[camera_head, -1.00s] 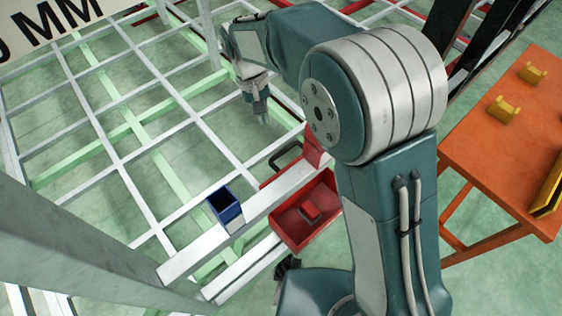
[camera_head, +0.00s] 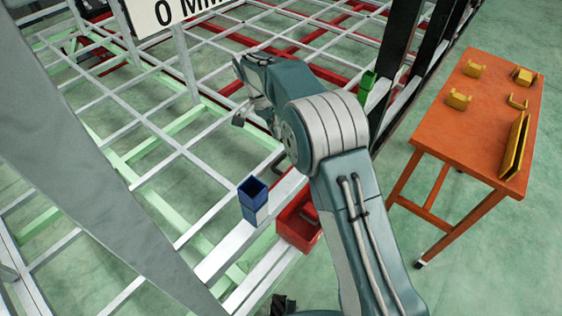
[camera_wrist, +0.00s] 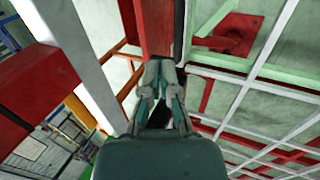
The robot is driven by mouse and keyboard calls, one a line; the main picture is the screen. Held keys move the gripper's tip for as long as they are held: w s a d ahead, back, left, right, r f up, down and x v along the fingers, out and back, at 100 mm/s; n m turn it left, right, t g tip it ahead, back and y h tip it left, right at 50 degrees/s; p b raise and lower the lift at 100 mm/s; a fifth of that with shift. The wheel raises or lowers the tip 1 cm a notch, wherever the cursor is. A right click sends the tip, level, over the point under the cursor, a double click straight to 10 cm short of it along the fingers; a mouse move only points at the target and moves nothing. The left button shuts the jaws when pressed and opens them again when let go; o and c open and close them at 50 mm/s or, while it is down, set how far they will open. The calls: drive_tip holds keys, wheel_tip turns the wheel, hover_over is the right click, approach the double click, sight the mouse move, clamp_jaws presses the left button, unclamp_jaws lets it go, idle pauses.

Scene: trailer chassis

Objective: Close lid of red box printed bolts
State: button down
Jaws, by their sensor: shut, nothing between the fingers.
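The red box (camera_head: 298,235) sits beside the pale frame rail in the head view. Its top shows open where I can see it, and my arm covers its right part. Its lid cannot be made out now. My gripper (camera_head: 238,119) is beyond and left of the box, above the grid frame, apart from the box. In the wrist view my gripper (camera_wrist: 160,68) shows its fingers together with nothing held. A red surface lies ahead of the fingers there; I cannot tell whether it belongs to the box or the frame.
A small blue open box (camera_head: 254,203) stands on the rail left of the red box. An orange table (camera_head: 455,130) with yellow parts is at right. Dark posts (camera_head: 398,50) rise behind my arm. A green box (camera_head: 367,85) is near them. A grey beam crosses at left.

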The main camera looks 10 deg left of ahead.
drive_tip(key=x, duration=1)
drive_tip(key=shift+d, duration=0.1)
drive_tip(key=shift+r, duration=0.1)
